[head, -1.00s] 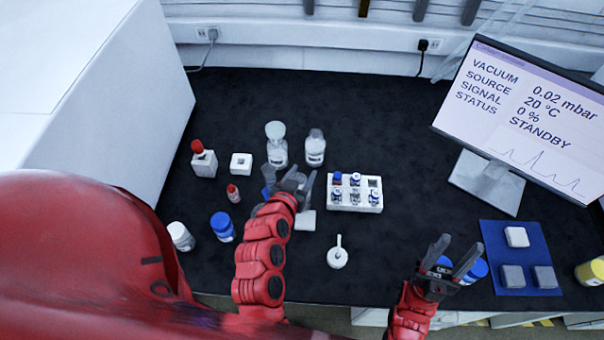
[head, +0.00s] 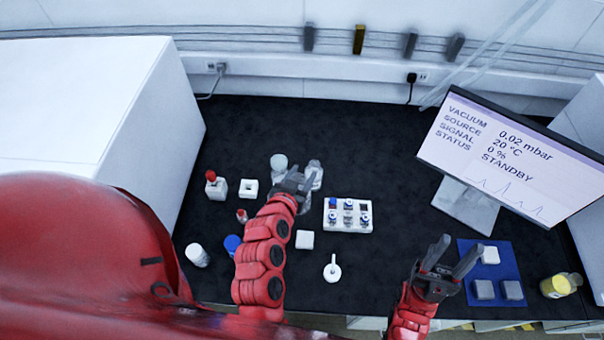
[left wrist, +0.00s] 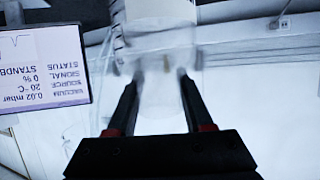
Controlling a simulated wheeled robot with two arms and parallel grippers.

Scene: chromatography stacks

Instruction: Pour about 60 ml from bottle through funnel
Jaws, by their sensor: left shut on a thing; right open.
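My left gripper (head: 296,184) is shut at the clear bottle (head: 315,173) at the back middle of the bench, and partly hides it. In the left wrist view a see-through glass body (left wrist: 158,95) stands between the two fingers; its liquid level cannot be made out. Just left of the bottle, a vessel with a wide pale top (head: 279,161), which looks like the funnel, shows behind the gripper; its lower part is hidden. My right gripper (head: 458,249) is open and empty above the front right of the bench.
A white vial rack (head: 348,228) is right of the bottle. A red-capped bottle (head: 216,190), a white jar (head: 198,256) and a blue-capped jar (head: 233,244) stand left. A monitor (head: 500,155) and a blue mat (head: 495,258) are at right. The back bench is clear.

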